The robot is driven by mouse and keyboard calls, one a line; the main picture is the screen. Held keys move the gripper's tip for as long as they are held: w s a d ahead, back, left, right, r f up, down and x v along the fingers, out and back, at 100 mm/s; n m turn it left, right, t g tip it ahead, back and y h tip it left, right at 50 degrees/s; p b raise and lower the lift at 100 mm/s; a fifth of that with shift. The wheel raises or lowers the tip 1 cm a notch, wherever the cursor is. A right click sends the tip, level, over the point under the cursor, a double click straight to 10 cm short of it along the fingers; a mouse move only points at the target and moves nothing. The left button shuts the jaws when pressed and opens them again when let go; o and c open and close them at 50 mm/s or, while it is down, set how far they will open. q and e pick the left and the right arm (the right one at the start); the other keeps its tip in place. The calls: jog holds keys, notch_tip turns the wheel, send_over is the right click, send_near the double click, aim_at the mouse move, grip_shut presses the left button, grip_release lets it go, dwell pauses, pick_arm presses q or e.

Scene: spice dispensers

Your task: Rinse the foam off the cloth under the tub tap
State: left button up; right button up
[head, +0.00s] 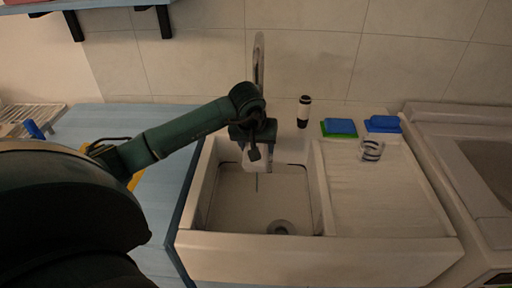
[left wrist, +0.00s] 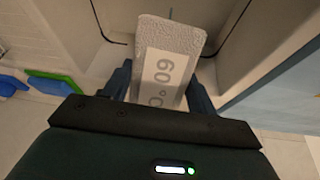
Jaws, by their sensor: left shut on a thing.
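My left gripper (head: 256,150) reaches over the tub (head: 215,185), below the grey tap (head: 259,62). The piece stands out between the two fingers in the left wrist view, where the gripper (left wrist: 160,88) fills the lower part. The tap's outlet is hidden behind the arm. My right gripper is not in view.
A drain (head: 281,227) lies in the tub floor. Right of the tub is a ribbed drainboard (head: 375,205) with a striped glass (head: 372,149). Behind are a green-and-blue sponge (head: 338,128), a blue sponge (head: 383,123) and a dark-topped bottle (head: 304,111). A blue counter (head: 160,225) is at left.

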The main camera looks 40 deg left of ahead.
pick_arm(q)
jog(key=shift+w+d, duration=0.3)
jog(key=shift+s+a, duration=0.1)
jog(key=shift+a, duration=0.05)
jog(key=shift+s+a, duration=0.3)
jog(key=shift+s, duration=0.05)
jog(key=shift+w+d, duration=0.1)
jog(key=shift+w+d+b, duration=0.35)
jog(key=shift+b, duration=0.05)
dwell(0.4)
